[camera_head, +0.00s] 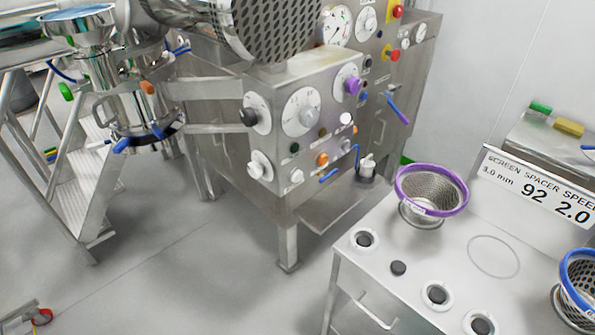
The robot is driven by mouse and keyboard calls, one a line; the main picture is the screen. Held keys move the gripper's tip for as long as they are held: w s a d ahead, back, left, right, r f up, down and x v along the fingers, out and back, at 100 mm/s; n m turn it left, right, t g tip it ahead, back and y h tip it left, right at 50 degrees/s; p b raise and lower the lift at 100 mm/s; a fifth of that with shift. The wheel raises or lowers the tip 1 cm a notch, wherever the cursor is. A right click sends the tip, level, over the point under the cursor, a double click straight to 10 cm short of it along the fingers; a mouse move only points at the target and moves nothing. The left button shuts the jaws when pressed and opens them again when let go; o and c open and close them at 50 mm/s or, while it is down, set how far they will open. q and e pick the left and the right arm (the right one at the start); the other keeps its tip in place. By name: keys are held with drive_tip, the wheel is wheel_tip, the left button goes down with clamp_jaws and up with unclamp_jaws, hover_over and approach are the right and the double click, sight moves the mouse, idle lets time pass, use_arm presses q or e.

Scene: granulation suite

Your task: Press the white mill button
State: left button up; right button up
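The steel control box (305,70) of the machine stands at the centre, carrying dials and small coloured buttons. A round white button (346,118) sits on its right part, just below the dial with the purple knob (351,86). Other pale buttons sit lower on the same panel, one at the bottom (297,176) and one at the lower right (346,145). The small labels are too blurred to read, so I cannot tell which white one is marked for the mill. Nothing touches these buttons. Neither of my grippers can be made out in this view.
A steel bench (455,255) at the right front holds a purple-rimmed screen basket (431,190) and a blue-rimmed one (580,285). A sign (540,190) stands behind them. Steel steps (80,180) are at the left. The floor (190,270) before the box is clear.

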idle(0.4)
use_arm(q)
clamp_jaws()
idle(1.4)
